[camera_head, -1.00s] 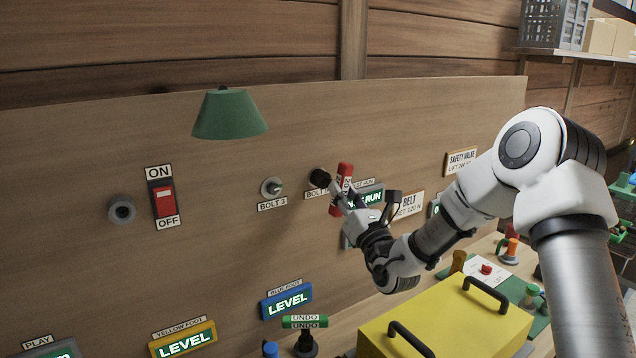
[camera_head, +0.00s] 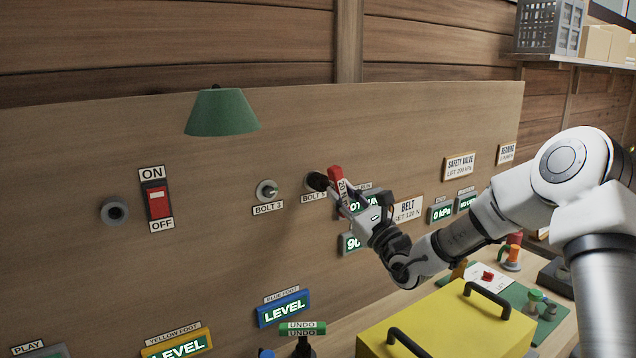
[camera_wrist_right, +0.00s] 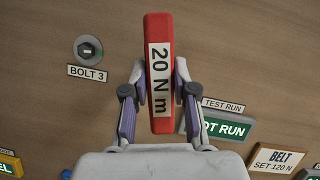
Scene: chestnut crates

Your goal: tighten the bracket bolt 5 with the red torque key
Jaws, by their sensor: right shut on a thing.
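The red torque key (camera_head: 336,176) has a white "20 N m" label and is held in front of the panel. My right gripper (camera_head: 351,200) is shut on its red bar; the right wrist view shows the bar (camera_wrist_right: 159,90) between both fingers (camera_wrist_right: 160,95). A round black end (camera_head: 317,182) points at the panel just above a label reading "BOLT" (camera_head: 313,197), whose number is hidden. The bolt there is hidden, so I cannot tell whether the key is seated on it. My left gripper is not in view.
Bolt 3 (camera_head: 267,190) is bare to the left, also in the right wrist view (camera_wrist_right: 88,48). The test run display (camera_wrist_right: 218,128) and belt sign (camera_head: 407,209) are close to my right gripper. A green lamp (camera_head: 222,112) juts out above; a yellow box (camera_head: 440,325) stands below.

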